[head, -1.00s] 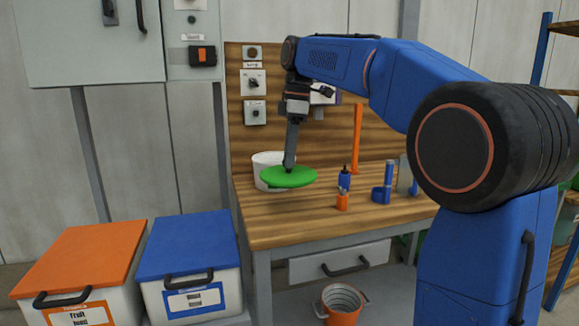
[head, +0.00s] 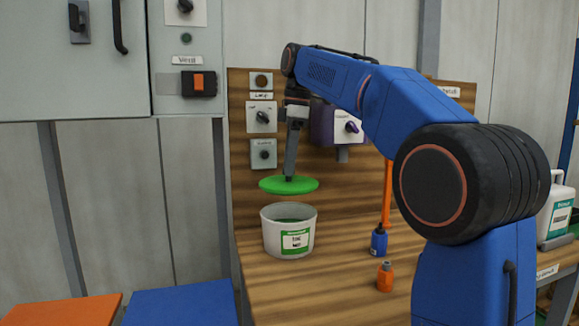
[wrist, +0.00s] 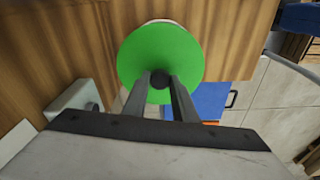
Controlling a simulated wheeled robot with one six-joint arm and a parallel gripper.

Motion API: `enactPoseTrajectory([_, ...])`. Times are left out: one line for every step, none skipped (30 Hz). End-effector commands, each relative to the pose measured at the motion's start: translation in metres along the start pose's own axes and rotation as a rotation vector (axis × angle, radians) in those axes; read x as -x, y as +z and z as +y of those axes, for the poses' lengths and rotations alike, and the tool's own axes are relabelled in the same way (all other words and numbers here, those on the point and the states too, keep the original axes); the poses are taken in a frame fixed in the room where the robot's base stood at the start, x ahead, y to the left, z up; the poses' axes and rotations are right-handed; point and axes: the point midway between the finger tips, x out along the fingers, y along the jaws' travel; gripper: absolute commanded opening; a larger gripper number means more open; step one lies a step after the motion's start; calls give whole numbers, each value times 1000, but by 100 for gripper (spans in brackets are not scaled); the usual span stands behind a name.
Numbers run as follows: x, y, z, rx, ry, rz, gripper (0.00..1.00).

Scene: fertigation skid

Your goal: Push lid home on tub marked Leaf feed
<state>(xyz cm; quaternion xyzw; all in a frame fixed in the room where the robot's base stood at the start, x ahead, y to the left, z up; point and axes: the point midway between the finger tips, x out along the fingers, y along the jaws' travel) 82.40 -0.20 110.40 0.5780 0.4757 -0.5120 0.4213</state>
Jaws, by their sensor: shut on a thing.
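The green lid (head: 289,185) is a flat disc held level in the air in the head view. My gripper (head: 289,176) is shut on the dark knob at the lid's middle. The wrist view shows both fingers (wrist: 160,84) on the knob and the lid (wrist: 158,50) spread out beyond them. The white tub (head: 288,232) stands upright and open on the bench below the lid, with a clear gap between them. Its label has a green band, and its small print is hard to read. In the wrist view the lid hides nearly all of the tub.
A blue bottle (head: 379,242) and an orange bottle (head: 384,277) stand on the bench (head: 330,285) right of the tub, near an orange upright bar (head: 387,195). Switch boxes (head: 263,117) are on the wooden back panel behind the lid. A white jug (head: 556,208) stands far right.

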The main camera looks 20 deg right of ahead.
Motion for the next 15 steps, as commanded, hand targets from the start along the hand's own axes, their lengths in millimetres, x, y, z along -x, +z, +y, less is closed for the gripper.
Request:
enactPoseTrajectory([-2,0,0,0,-1,0,0])
enactPoseTrajectory([-4,1,0,0,-1,0,0])
enactPoseTrajectory([-6,1,0,0,0,0,0])
enactPoseTrajectory([-8,1,0,0,0,0,0])
enactPoseTrajectory([-10,1,0,0,0,0,0])
enactPoseTrajectory([-13,2,-1,0,-1,0,0])
enactPoseTrajectory([-15,2,-1,0,-1,0,0])
enactPoseTrajectory([-17,2,-1,0,-1,0,0])
enactPoseTrajectory([-20,3,-1,0,0,0,0])
enactPoseTrajectory([-22,3,0,-1,0,0,0])
enactPoseTrajectory([-24,3,0,-1,0,0,0])
enactPoseTrajectory([-26,3,0,0,0,0,0])
enactPoseTrajectory([-28,4,0,0,0,0,0])
enactPoseTrajectory([-29,4,0,0,-1,0,0])
enactPoseTrajectory([-31,4,0,0,-1,0,0])
